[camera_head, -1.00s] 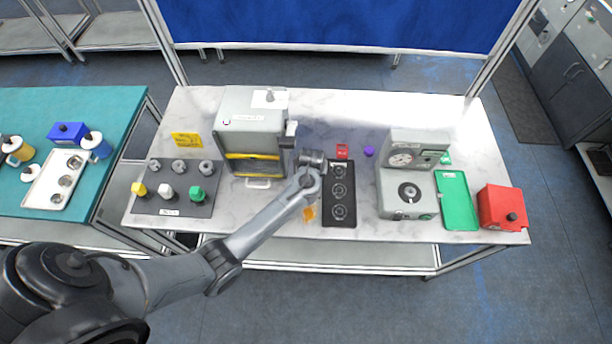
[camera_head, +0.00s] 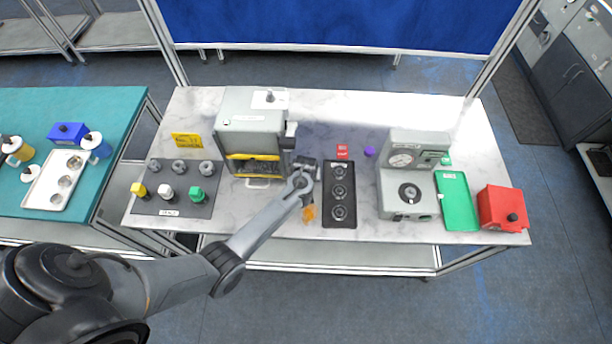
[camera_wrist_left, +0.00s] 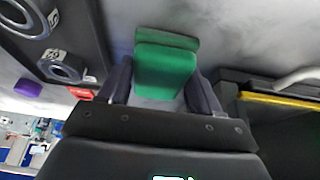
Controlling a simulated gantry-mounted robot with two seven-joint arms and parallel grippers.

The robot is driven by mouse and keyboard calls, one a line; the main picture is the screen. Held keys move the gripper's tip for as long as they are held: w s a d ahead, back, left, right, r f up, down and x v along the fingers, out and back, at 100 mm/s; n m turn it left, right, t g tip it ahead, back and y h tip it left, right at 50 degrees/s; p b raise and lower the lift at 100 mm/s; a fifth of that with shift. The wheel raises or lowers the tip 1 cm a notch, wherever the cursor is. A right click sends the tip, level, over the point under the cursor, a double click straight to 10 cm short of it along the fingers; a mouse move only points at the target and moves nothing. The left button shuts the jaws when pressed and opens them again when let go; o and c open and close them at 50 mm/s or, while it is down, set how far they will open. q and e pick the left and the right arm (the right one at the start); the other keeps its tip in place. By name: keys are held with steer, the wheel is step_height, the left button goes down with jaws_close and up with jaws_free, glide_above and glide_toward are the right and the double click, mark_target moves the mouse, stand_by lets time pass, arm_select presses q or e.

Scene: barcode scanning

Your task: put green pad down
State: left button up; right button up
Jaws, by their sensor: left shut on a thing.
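A green pad (camera_wrist_left: 168,72) sits between the two dark fingers of my left gripper (camera_wrist_left: 162,84) in the wrist view, and the gripper is shut on it. A wider green strip shows at the pad's far end. In the head view my left gripper (camera_head: 304,168) hangs over the marble table, between the grey machine and the black ring panel. The pad and the fingertips are hidden there behind the wrist. I cannot tell whether the pad touches the table. My right gripper is in neither view.
The grey machine with yellow edges (camera_head: 254,125) stands close left of the gripper. The black panel with three rings (camera_head: 340,215) lies close right. An orange piece (camera_head: 309,213) lies in front. Further right are a grey dial device (camera_head: 407,190), green tray (camera_head: 458,205) and red box (camera_head: 500,208).

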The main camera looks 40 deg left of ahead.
arm_select(q)
steer(key=shift+f, duration=0.15)
steer(key=o, duration=0.9)
steer(key=shift+o, duration=0.2)
steer(key=shift+s+r, duration=0.1)
steer(key=shift+r, duration=0.45)
steer(key=p+v, duration=0.2)
steer(key=v, duration=0.7)
steer(key=s+d+r+m+h, duration=0.1)
steer(key=s+d+r+m, duration=0.2)
steer(key=s, duration=0.5)
steer(key=s+d+r+m+h, duration=0.1)
steer(key=s+d+r+m, duration=0.2)
steer(key=s, duration=0.5)
steer(key=s+d+r+m+h, duration=0.1)
steer(key=s+d+r+m, duration=0.2)
steer(key=s, duration=0.6)
steer(key=shift+d+r+m, duration=0.3)
steer(key=shift+d+r, duration=0.45)
steer(key=shift+d, duration=0.35)
